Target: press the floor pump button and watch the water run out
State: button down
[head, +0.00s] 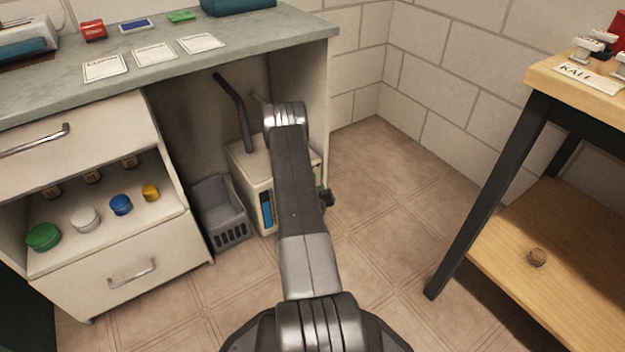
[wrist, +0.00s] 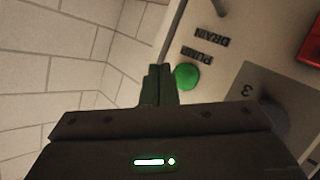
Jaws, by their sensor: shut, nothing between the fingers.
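The drain pump is a cream box (head: 244,160) on the floor under the counter, partly hidden behind my arm. A blue strip (head: 267,208) shows on its front. In the wrist view, its panel (wrist: 225,62) bears the words DRAIN PUMP, upside down, beside a round green button (wrist: 187,77). My gripper (wrist: 157,70) is shut and empty, its fingertips just left of the button in the picture. I cannot tell how far they are from the panel. In the head view only a dark bit of my gripper (head: 326,197) shows beside the box. No running water is visible.
A grey basket (head: 222,209) stands left of the box, beside the drawer cabinet (head: 120,275). A dark pipe (head: 232,105) rises behind the box. A red part (wrist: 309,44) and a grey plate marked 3 (wrist: 243,83) sit near the button. Floor right of the box is clear.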

jog(key=shift+w+a, duration=0.8)
jog(key=shift+w, duration=0.3)
jog(key=shift+w, duration=0.1)
dwell(1.2)
jog(key=shift+w+a, duration=0.25)
jog(key=shift+w+a, duration=0.25)
jog(key=shift+w, duration=0.1)
dwell(0.7)
dwell(0.4)
jog(key=shift+s+d, duration=0.45)
jog(key=shift+s, duration=0.25)
jog(key=shift+s+d, duration=0.75)
jog(key=shift+s, duration=0.25)
jog(key=shift+s+d, duration=0.75)
jog(key=shift+s, duration=0.25)
